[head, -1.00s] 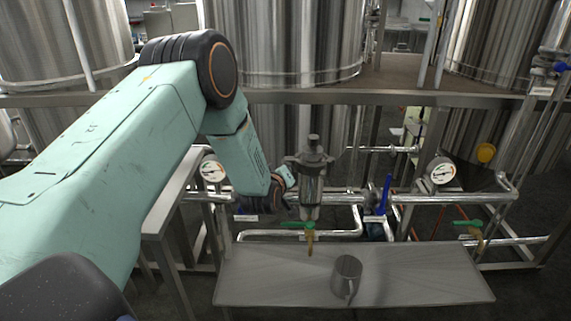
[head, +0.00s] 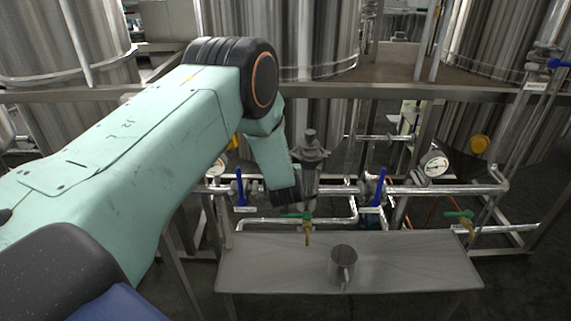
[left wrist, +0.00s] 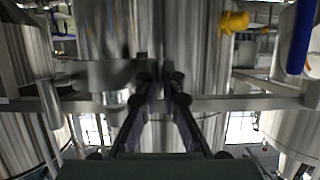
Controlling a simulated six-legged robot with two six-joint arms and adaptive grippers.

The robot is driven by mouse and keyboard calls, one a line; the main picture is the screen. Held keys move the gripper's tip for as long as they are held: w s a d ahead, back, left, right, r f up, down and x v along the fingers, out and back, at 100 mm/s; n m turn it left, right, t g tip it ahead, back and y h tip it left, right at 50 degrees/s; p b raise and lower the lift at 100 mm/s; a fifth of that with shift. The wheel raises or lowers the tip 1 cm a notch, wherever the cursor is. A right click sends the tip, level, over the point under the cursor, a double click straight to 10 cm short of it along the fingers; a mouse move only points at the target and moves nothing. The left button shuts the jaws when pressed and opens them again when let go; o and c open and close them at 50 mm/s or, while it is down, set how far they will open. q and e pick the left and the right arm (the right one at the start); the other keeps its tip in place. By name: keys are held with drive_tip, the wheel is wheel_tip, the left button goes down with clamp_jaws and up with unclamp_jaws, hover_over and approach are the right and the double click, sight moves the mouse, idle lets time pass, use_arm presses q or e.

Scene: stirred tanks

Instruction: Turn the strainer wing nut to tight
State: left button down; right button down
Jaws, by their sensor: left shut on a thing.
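The strainer (head: 309,160) is a grey metal housing with a flange and knob, upright on the pipe behind the bench. My left arm comes in from the left and its wrist ends against the strainer's lower left side. The wrist hides the fingers and part of the strainer in the head view. In the left wrist view my left gripper (left wrist: 163,78) has its two dark fingers closed in on a small dark piece in front of the strainer, which I take to be the wing nut. Its wings and their angle are not clear. My right gripper is not in view.
A metal bench (head: 420,268) stands in front with a steel mug (head: 342,264) on it. Blue valve handles (head: 378,187) rise on both sides of the strainer. A green-handled tap (head: 297,216) sits just below it. A gauge (head: 434,164) is at the right. Large steel tanks stand behind.

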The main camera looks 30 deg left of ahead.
use_arm(q)
drive_tip(key=shift+f, duration=0.1)
idle(0.3)
drive_tip(key=c, duration=1.5)
unclamp_jaws()
